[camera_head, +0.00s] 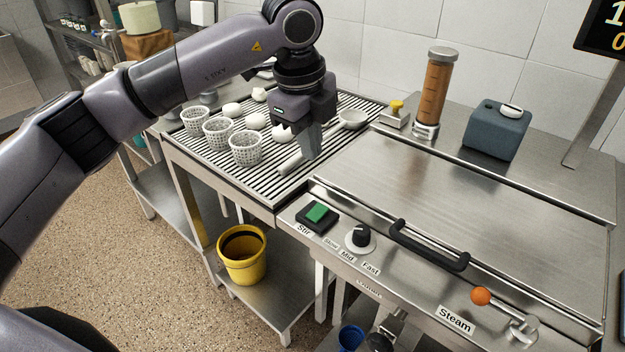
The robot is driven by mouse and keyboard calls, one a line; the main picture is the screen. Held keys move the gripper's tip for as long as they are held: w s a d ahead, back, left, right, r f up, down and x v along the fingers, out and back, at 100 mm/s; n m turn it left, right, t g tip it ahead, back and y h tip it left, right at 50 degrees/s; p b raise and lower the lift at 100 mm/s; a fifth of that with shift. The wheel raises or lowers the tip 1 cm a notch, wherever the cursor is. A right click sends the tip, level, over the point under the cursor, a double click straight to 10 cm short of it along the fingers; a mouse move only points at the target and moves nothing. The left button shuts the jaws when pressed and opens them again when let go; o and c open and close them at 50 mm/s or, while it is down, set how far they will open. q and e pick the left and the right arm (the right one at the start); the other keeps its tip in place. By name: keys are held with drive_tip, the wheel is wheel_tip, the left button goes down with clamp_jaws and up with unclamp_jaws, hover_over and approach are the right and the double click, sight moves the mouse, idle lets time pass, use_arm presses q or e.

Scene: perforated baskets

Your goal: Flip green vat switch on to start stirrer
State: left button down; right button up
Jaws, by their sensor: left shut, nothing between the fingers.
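The green switch (317,212) sits in a black frame on the vat's front panel, above the label "Stir". Its rocker shows from above; I cannot tell which way it is tilted. A black knob (360,236) marked Slow, Mid and Fast is to its right. The steel vat (480,190) has a closed flat lid with a black handle. My left gripper (311,158) is shut and empty, pointing down over the slatted drain rack, behind the switch and apart from it. My right gripper is not in view.
White perforated baskets (246,147) and white lumps stand on the slatted rack (215,165), near a ladle (352,119). A lever with an orange ball (481,296) is by the "Steam" label. A yellow bucket (242,256) is on the lower shelf.

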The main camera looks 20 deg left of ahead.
sight(321, 208)
use_arm(q)
drive_tip(key=shift+w, duration=0.1)
drive_tip(key=shift+d, duration=0.1)
drive_tip(key=f, duration=0.4)
drive_tip(key=w+f+p, duration=0.1)
drive_tip(key=f, duration=0.4)
drive_tip(key=w+f+p, duration=0.1)
drive_tip(key=f, duration=0.3)
drive_tip(key=shift+d+f, duration=0.2)
drive_tip(key=shift+d, duration=0.15)
drive_tip(key=shift+f, duration=0.2)
drive_tip(key=shift+w+f, duration=0.1)
